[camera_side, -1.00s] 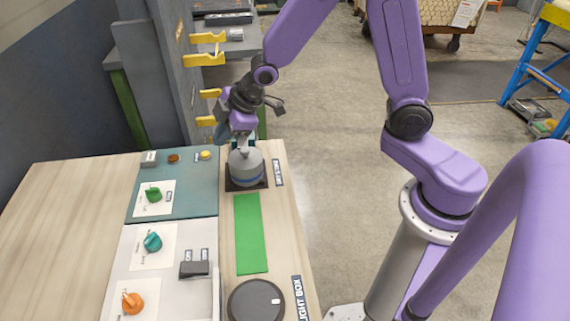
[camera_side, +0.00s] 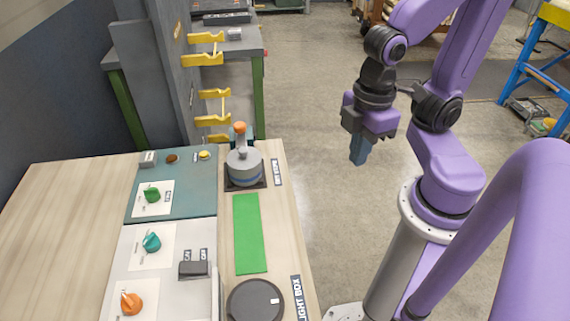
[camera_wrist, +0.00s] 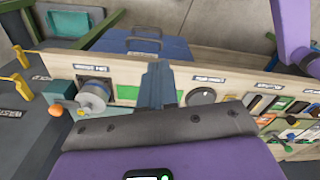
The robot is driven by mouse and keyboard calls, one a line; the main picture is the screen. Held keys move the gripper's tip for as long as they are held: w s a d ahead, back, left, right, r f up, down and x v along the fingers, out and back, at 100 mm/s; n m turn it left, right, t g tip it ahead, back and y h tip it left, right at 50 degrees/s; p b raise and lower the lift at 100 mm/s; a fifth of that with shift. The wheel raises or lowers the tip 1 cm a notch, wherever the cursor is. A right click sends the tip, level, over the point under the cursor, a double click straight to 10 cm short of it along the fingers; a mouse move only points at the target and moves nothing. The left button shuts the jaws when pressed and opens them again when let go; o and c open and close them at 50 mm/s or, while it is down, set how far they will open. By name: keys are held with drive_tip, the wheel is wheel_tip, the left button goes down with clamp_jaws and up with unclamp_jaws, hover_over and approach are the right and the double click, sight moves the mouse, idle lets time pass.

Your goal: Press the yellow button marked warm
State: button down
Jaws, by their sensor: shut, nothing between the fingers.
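The yellow button (camera_side: 205,155) is small and round, at the back right corner of the teal panel (camera_side: 190,190), with a small label beside it too small to read. A brown button (camera_side: 173,158) sits to its left. My gripper (camera_side: 357,160) is shut and empty, pointing down in the air over the floor, to the right of the table and well apart from the button. In the wrist view my shut fingers (camera_wrist: 157,85) show in front of the table edge.
A grey cylinder with an orange-topped lever (camera_side: 243,165) stands right of the teal panel. A green strip (camera_side: 250,233) and a dark round disc (camera_side: 255,301) lie nearer. Knobs stand on the panels. Yellow brackets (camera_side: 206,37) stick out from the grey upright behind.

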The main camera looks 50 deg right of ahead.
drive_tip(key=shift+s+d, duration=0.1)
drive_tip(key=shift+s, duration=0.15)
drive_tip(key=w+a+r+m, duration=0.1)
drive_tip(key=w+a+m, duration=0.45)
drive_tip(key=w, duration=0.55)
drive_tip(key=w+a+r+m, duration=0.2)
drive_tip(key=w+a+m, duration=0.3)
drive_tip(key=w, duration=0.6)
drive_tip(key=w+d+f+m, duration=0.2)
drive_tip(key=w+m, duration=0.3)
drive_tip(key=w, duration=0.5)
drive_tip(key=w+d+f+m, duration=0.2)
drive_tip(key=w+m, duration=0.4)
drive_tip(key=w, duration=0.3)
drive_tip(key=shift+w+d+f, duration=0.2)
drive_tip(key=shift+w+d, duration=0.15)
drive_tip(key=shift+d, duration=0.25)
drive_tip(key=shift+f, duration=0.1)
